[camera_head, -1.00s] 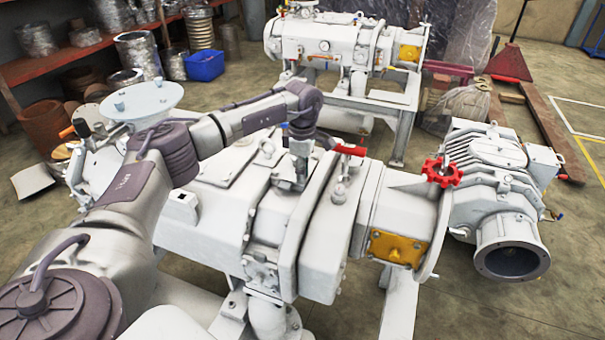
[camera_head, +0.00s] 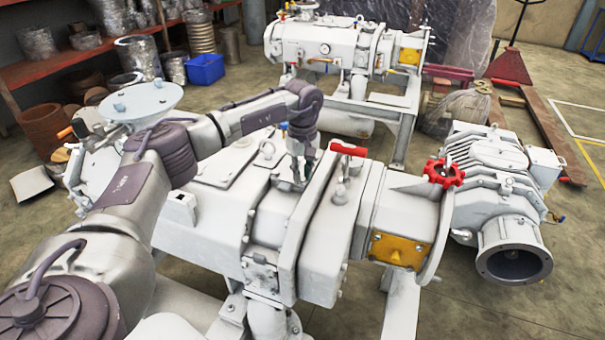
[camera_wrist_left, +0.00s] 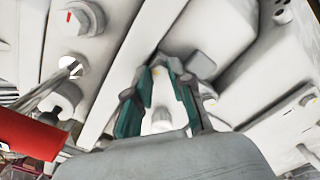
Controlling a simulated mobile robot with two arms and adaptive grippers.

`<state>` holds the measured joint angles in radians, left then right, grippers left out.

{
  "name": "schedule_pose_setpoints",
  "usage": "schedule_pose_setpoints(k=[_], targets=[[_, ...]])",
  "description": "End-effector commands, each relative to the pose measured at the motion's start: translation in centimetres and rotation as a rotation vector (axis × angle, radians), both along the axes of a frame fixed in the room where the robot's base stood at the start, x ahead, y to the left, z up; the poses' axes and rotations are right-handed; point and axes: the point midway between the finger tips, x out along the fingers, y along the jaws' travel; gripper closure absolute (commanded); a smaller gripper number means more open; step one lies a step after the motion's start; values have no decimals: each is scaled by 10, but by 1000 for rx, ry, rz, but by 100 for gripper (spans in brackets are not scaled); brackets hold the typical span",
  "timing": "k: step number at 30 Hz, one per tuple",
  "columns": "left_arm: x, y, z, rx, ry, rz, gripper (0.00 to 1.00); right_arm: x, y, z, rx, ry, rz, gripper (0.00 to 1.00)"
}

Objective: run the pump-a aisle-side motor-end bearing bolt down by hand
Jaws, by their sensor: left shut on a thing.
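Pump A (camera_head: 215,215) is the large pale machine in the foreground of the head view. My left gripper (camera_head: 298,180) points down onto its top, beside the raised end flange. In the left wrist view, the teal-padded fingers (camera_wrist_left: 161,105) of the gripper are closed around a small pale piece, which I take for the bearing bolt (camera_wrist_left: 162,117). Its lower part and thread are hidden. A hex bolt head with a red mark (camera_wrist_left: 80,18) sits in the casing at upper left, apart from the fingers. My right gripper is not in view.
A red-handled lever (camera_head: 348,150) stands close to the right of the gripper. A red handwheel (camera_head: 442,173) and a motor (camera_head: 490,165) are farther right. A second pump (camera_head: 325,45) stands behind.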

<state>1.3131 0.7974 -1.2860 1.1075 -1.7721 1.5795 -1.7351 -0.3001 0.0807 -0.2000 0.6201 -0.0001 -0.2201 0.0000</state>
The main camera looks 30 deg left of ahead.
Motion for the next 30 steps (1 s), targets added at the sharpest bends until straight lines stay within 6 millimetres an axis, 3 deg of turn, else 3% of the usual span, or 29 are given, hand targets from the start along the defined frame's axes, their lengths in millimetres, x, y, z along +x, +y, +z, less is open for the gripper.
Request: schedule_pose_setpoints(k=[23, 24, 28, 30], targets=[[3, 2, 6, 1, -16, -104, 100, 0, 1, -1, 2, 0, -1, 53], [3, 2, 6, 1, -16, -104, 75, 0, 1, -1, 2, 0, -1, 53], [3, 1, 5, 1, -13, -104, 54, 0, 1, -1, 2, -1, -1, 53], [2, 1, 4, 0, -11, -105, 53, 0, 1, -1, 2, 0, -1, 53]])
